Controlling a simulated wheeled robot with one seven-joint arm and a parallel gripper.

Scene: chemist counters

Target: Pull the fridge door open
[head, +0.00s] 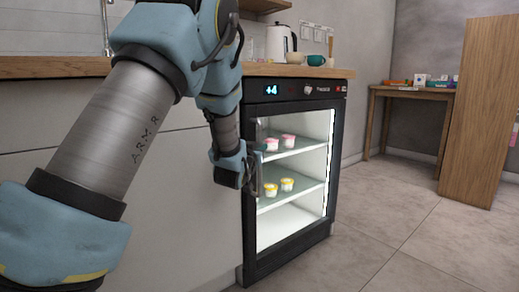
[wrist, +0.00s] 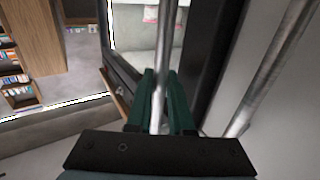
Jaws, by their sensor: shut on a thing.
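The fridge (head: 292,255) is a black under-counter unit with a glass front and a "+4" display. Its door looks shut, flush with the body in the head view. Lit shelves with several small cups show through the glass. The upright metal handle (wrist: 162,50) runs between the green fingers of my gripper (wrist: 160,100) in the wrist view, and the fingers are shut on it. In the head view my gripper (head: 252,172) is at the left side of the glass front, and it partly hides the handle.
A wooden counter (head: 290,70) above the fridge holds a kettle (head: 281,42) and a teal bowl (head: 316,60). White drawers (head: 180,200) stand left of the fridge. Another metal bar (wrist: 272,70) shows right in the wrist view. The tiled floor (head: 400,240) in front is clear.

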